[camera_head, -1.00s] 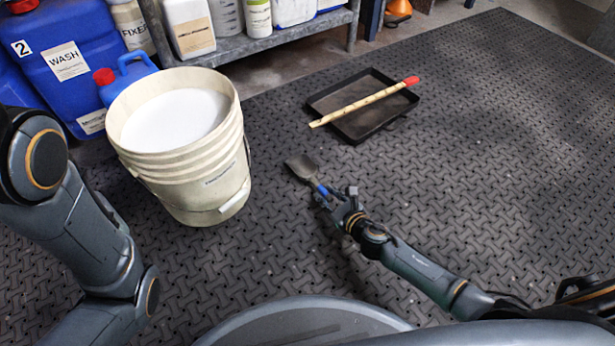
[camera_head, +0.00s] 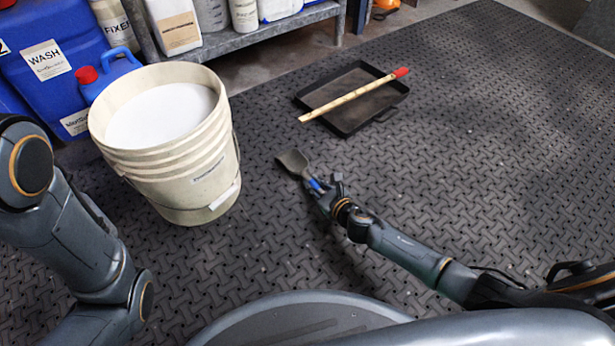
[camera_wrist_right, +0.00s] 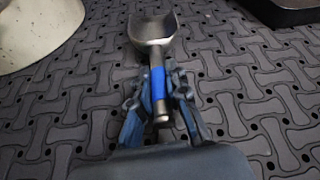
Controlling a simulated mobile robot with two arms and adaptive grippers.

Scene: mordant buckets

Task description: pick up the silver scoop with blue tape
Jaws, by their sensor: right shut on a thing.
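The silver scoop (camera_head: 294,163) with blue tape on its handle is in my right gripper (camera_head: 325,191), just right of the white bucket in the head view. In the right wrist view the scoop (camera_wrist_right: 152,28) points away from me, bowl up and open. My right gripper (camera_wrist_right: 160,105) is shut on its handle, with a finger on each side of the blue tape (camera_wrist_right: 158,82). I cannot tell whether the scoop touches the mat. My left arm shows at the left of the head view, but its gripper is out of frame.
A bucket (camera_head: 195,170) of white contents stands left of the scoop. A black tray (camera_head: 345,122) with a red-tipped wooden stick (camera_head: 350,97) across it lies beyond on the mat. Blue containers (camera_head: 60,70) and a metal shelf (camera_head: 245,42) stand at the back left. The mat at right is clear.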

